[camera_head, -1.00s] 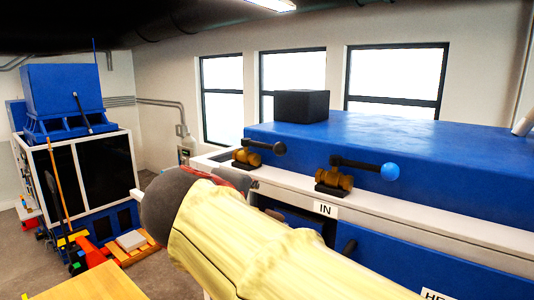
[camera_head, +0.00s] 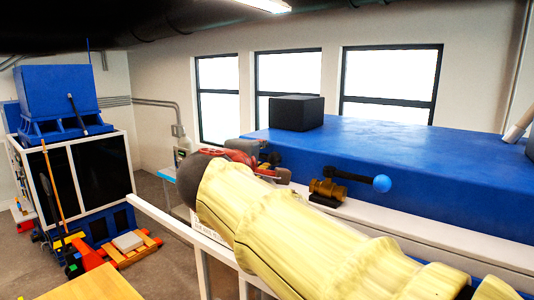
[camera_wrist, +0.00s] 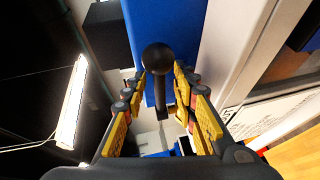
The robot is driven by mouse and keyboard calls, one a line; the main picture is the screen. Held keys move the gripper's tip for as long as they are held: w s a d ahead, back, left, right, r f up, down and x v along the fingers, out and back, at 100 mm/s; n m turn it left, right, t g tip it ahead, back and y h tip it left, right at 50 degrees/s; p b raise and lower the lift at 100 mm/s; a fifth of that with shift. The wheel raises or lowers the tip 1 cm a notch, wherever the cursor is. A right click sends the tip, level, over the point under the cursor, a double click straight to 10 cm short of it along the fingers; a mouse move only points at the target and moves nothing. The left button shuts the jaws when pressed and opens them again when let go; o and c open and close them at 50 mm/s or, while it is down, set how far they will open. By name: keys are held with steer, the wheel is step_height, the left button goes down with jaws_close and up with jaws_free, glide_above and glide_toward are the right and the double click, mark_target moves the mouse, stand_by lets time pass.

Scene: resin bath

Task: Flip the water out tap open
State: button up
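The left brass tap has a black lever with a round black knob (camera_head: 275,158), on the ledge before the blue tank. Its brass body is largely hidden by my gripper and arm. In the wrist view its black ball knob (camera_wrist: 158,57) lies between my fingertips, its dark stem pointing toward the palm. My gripper (camera_wrist: 160,75) is open around the knob, with gaps on both sides. In the head view my gripper (camera_head: 250,155) is at this tap. The right tap (camera_head: 325,190) has a blue ball knob (camera_head: 382,183), its lever pointing right. No readable label identifies the out tap.
The blue tank top (camera_head: 440,165) carries a black box (camera_head: 297,112). A white ledge (camera_head: 400,230) runs along its front, close to my arm. A blue machine (camera_head: 60,90) stands at the left, with a wooden table (camera_head: 90,285) in front.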

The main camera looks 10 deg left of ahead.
steer(key=c, duration=0.3)
steer(key=c, duration=0.4)
jaws_close()
stand_by(0.3)
